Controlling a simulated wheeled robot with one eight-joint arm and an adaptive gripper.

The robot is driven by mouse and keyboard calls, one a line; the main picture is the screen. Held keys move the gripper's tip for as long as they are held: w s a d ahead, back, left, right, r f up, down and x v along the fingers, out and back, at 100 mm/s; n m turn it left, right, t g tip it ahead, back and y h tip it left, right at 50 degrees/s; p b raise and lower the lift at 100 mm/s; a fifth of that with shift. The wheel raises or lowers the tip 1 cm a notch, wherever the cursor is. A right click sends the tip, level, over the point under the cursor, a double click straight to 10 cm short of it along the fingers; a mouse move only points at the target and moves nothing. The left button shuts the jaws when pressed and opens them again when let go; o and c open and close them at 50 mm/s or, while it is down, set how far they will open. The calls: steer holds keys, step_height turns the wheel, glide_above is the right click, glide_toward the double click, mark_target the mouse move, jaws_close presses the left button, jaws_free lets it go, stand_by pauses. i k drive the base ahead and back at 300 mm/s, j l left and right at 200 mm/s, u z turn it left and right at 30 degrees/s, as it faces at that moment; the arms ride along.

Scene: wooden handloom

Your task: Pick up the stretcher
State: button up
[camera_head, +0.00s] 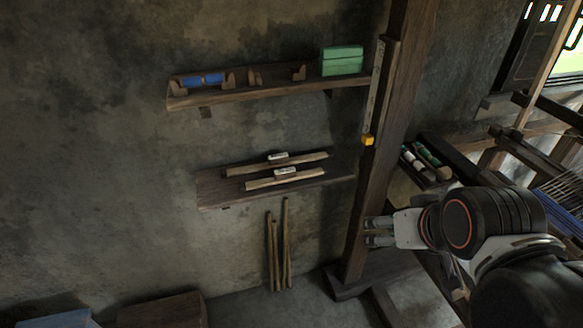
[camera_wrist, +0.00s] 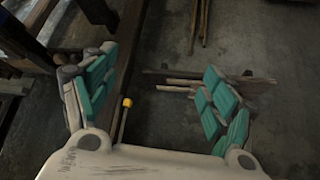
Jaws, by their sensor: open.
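Two long wooden bars lie side by side on the lower wall shelf (camera_head: 213,200), each with a small white-marked block at its middle: the back bar (camera_head: 310,157) and the front bar (camera_head: 262,184). I cannot tell which one is the stretcher. In the wrist view, bar ends (camera_wrist: 175,88) show between and behind my fingers, and the right finger hides part of them. My gripper (camera_head: 380,231) is open and empty, to the right of and lower in the picture than the shelf, apart from the bars. Its teal-padded fingers (camera_wrist: 155,95) are spread wide in the wrist view.
An upper shelf (camera_head: 270,91) holds blue rolls and a green box (camera_head: 342,60). Several sticks (camera_head: 275,250) lean below. The loom is at right.

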mark_target(281, 159)
steer(key=i+j+z, duration=0.1)
steer(key=j, duration=0.3)
steer(key=i+j+z, duration=0.1)
steer(key=j, duration=0.25)
steer(key=i+j+z, duration=0.1)
steer(key=j, duration=0.3)
steer(key=j+z, duration=0.2)
steer(key=j, duration=0.3)
steer(key=k+j+z, duration=0.2)
steer(key=j, duration=0.25)
steer(key=i+j+u, duration=0.1)
steer(key=i, duration=0.2)
